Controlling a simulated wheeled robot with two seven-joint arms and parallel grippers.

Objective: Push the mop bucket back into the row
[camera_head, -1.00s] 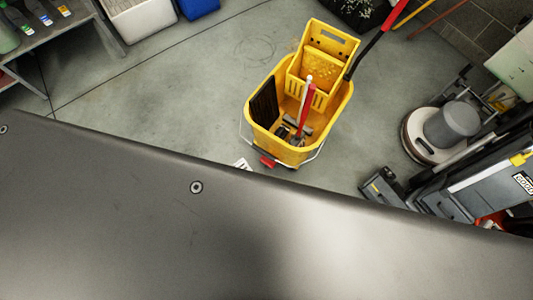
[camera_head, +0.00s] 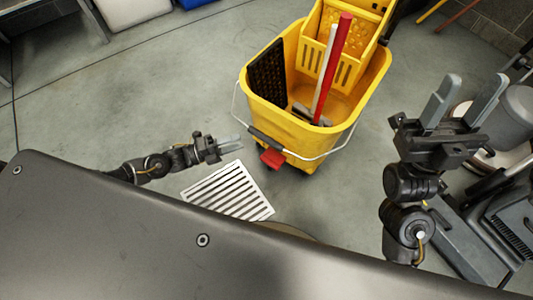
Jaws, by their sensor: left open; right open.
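The yellow mop bucket (camera_head: 298,140) stands upright on the grey floor, upper right of centre, with a wringer (camera_head: 325,45) at its back. Red and white handles (camera_head: 333,65) stand inside it. A wire bail with a dark grip hangs at its front, above a red pedal (camera_head: 271,158). My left gripper (camera_head: 232,142) is open and empty, just left of the bucket's front and apart from it. My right gripper (camera_head: 468,98) is open and empty, raised to the right of the bucket. The bucket's wheels are mostly hidden.
A white floor grate (camera_head: 229,191) lies in front of the bucket. A floor-cleaning machine (camera_head: 492,225) stands at the right, partly behind my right arm. White and blue bins stand at the top left. The floor left of the bucket is clear.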

